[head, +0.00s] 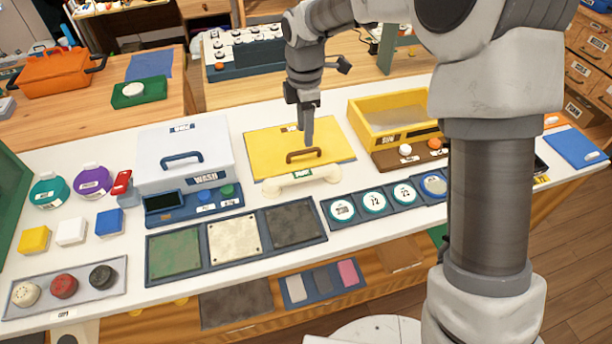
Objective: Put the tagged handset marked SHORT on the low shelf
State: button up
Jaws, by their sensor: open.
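A cream handset (318,175) with a green tag lies on the white worktop, at the front edge of a yellow panel; the tag's wording is too small to read surely. My gripper (308,138) points down over the yellow panel (267,142), just behind the handset and near the panel's brown handle (303,155). It is open and appears empty; its fingers overlap in this view, and its height above the panel is hard to judge. The low wooden shelf (180,322) runs under the worktop's front edge, partly covered by mats and a small tray.
A white WASH box (182,150) stands left of the panel, and a yellow bin (392,112) stands right. Framed tiles (233,240) and round dials (375,201) lie in front. A dark mat (236,303), a blue tray (320,298) and a brown mat (400,254) lie on the shelf.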

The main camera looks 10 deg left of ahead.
send_near(302, 174)
jog(key=f, duration=0.5)
jog(key=shift+d+b, duration=0.3)
jog(key=shift+d, duration=0.05)
jog(key=f, duration=0.5)
jog(key=shift+a+f, duration=0.15)
jog(key=shift+a, duration=0.2)
grip_shut()
